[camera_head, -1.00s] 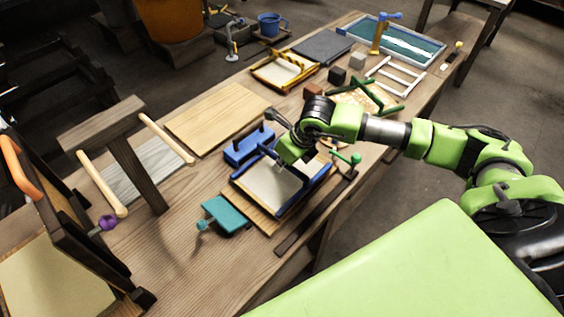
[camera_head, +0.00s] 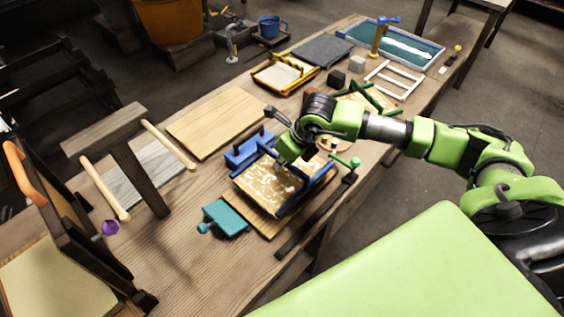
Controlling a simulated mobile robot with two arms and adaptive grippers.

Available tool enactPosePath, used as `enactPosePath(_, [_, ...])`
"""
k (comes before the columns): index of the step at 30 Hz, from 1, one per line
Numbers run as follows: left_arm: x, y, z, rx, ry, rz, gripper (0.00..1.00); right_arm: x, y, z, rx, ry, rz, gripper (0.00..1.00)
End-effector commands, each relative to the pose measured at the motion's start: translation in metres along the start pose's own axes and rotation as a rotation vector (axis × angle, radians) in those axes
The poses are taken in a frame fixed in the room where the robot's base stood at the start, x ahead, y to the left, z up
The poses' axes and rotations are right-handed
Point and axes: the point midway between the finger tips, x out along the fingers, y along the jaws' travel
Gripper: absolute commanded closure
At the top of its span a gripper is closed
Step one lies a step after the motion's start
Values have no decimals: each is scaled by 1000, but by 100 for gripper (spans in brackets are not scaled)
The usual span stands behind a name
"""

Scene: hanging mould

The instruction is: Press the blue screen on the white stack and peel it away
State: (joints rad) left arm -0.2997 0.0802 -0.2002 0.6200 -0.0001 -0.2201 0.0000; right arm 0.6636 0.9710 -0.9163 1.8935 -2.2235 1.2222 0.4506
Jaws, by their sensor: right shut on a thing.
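The blue screen (camera_head: 296,201) is a blue-barred frame on a wooden board (camera_head: 266,228) near the table's front edge. Inside it shows a mottled tan and white surface (camera_head: 262,185); I cannot tell whether this is the white stack or the mesh. My right gripper (camera_head: 289,166) reaches in from the right over the frame's upper part. It is shut on the blue screen; its fingertips are mostly hidden by the wrist. I cannot tell whether the screen is lifted or resting. My left gripper is not in view.
A blue block with handles (camera_head: 245,150) and a teal tool (camera_head: 226,217) lie close by on the left. A green clamp (camera_head: 352,164) stands at the right. A bare board (camera_head: 215,120) lies behind. Yellow, white and green frames fill the far table.

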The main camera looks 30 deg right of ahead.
Motion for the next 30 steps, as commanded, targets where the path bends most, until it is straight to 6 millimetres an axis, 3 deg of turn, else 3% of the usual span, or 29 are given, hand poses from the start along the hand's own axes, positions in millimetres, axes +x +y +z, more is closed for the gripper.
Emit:
enactPosePath(8, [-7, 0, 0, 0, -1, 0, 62, -12, 0, 5, 0, -1, 0, 100])
enactPosePath(24, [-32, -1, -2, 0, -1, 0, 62, -62, 0, 26, -1, -2, 0, 100])
enactPosePath(30, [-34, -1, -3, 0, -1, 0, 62, -66, 0, 28, 0, -1, 0, 100])
